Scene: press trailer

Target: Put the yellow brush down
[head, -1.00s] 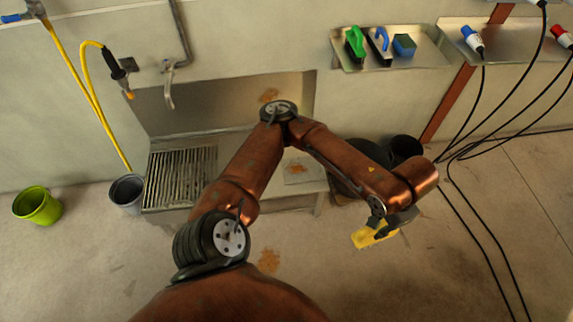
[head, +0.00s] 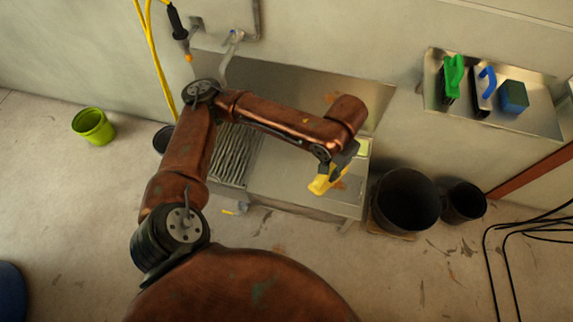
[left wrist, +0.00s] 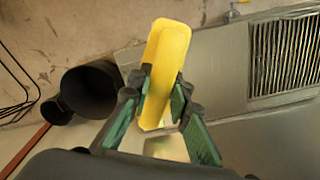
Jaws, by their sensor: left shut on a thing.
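The yellow brush (head: 327,178) is held in my left gripper (head: 338,162), above the right part of the metal sink bench (head: 290,176) in the head view. In the left wrist view the brush (left wrist: 166,62) stands out between the two fingers of my left gripper (left wrist: 160,100), which are closed on it. The brush appears apart from the bench, though its exact height is hard to tell. A small pale yellow-green patch (head: 363,147) lies on the bench just beyond the gripper. My right gripper is not in view.
A slatted drain grate (head: 236,155) is at the bench's left. Two black buckets (head: 405,200) (head: 463,201) stand on the floor at right. A wall shelf (head: 540,122) holds a green brush (head: 452,76), a blue-handled brush (head: 484,90) and a blue sponge (head: 513,96). A lime bucket (head: 93,126) stands left.

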